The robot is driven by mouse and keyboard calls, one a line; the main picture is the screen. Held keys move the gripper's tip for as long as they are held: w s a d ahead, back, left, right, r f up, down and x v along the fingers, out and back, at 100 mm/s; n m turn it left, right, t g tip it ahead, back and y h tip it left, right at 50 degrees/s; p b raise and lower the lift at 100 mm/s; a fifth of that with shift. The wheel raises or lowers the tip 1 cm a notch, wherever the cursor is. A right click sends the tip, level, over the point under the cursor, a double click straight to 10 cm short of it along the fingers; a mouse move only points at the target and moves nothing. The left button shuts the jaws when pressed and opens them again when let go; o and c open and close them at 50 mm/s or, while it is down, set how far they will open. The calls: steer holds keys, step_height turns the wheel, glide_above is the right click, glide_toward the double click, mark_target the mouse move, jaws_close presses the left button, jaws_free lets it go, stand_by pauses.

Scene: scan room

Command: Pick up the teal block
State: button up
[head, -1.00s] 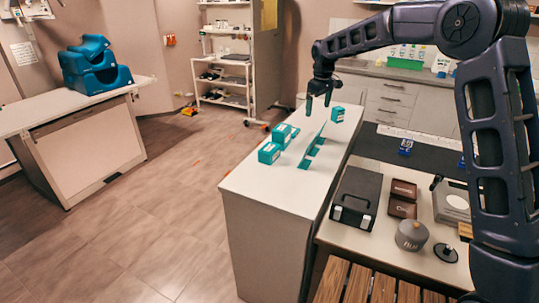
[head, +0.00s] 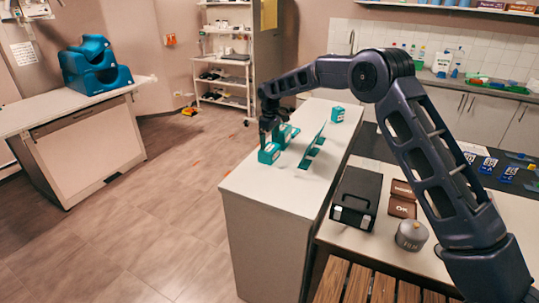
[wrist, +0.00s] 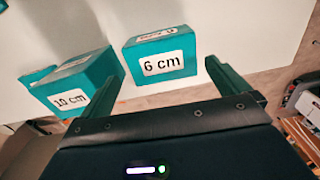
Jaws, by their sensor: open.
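Several teal blocks with white labels stand on the white counter. In the head view one block (head: 268,154) is at the near left, another (head: 283,136) is just behind it, and a third (head: 337,114) is farther back. In the wrist view a block labelled "6 cm" (wrist: 148,49) lies ahead, between the lines of my two fingers. A block labelled "10 cm" (wrist: 95,72) is beside it on the left, near the left finger. My gripper (head: 270,138) is open and empty above the near-left blocks, partly covering them in the head view.
A teal slotted piece (head: 312,150) stands to the right of the blocks on the white counter (head: 272,190).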

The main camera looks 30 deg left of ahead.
mark_target(269, 148)
steer(key=shift+s+f, duration=0.1)
steer(key=shift+f, duration=3.5)
steer(key=c, duration=1)
steer(key=shift+o, duration=0.2)
steer(key=shift+r, duration=0.15)
step_height(269, 148, up, 20)
